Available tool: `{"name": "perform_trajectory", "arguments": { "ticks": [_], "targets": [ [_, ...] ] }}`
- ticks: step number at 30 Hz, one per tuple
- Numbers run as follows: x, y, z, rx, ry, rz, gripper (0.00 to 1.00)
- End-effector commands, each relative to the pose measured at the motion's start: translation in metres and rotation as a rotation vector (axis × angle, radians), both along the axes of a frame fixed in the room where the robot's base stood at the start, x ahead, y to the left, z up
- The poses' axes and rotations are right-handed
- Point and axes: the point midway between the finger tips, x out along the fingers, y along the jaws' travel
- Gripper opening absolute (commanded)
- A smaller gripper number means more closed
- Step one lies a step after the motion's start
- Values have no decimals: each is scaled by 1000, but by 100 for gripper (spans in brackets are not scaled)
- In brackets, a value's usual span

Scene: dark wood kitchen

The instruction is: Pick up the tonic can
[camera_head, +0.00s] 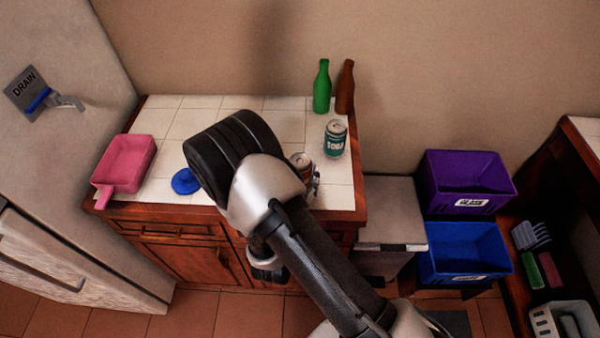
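A can with an orange-brown and white side (302,163) stands on the white tiled counter (285,125), partly hidden behind my arm. Its label cannot be read, so I cannot tell for sure that it is the tonic can. A teal can marked SODA (335,140) stands upright just behind it to the right. My gripper (314,186) shows only as a small grey piece at the right of my wrist, close to the orange-brown can. My arm hides the rest, so I cannot tell whether its fingers touch or hold the can.
A green bottle (322,88) and a brown bottle (345,88) stand at the counter's back right. A pink pan-like tray (126,163) and a blue round item (185,182) are at the left. Purple (466,180) and blue (465,250) bins stand to the right.

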Motion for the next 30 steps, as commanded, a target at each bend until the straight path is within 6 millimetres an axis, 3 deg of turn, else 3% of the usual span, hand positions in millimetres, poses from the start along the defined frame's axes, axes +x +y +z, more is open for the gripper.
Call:
{"name": "perform_trajectory", "arguments": {
  "ticks": [13, 30],
  "targets": [
    [0, 0, 0, 0, 0, 0, 23],
    [0, 0, 11, 1, -1, 0, 23]
  ]
}}
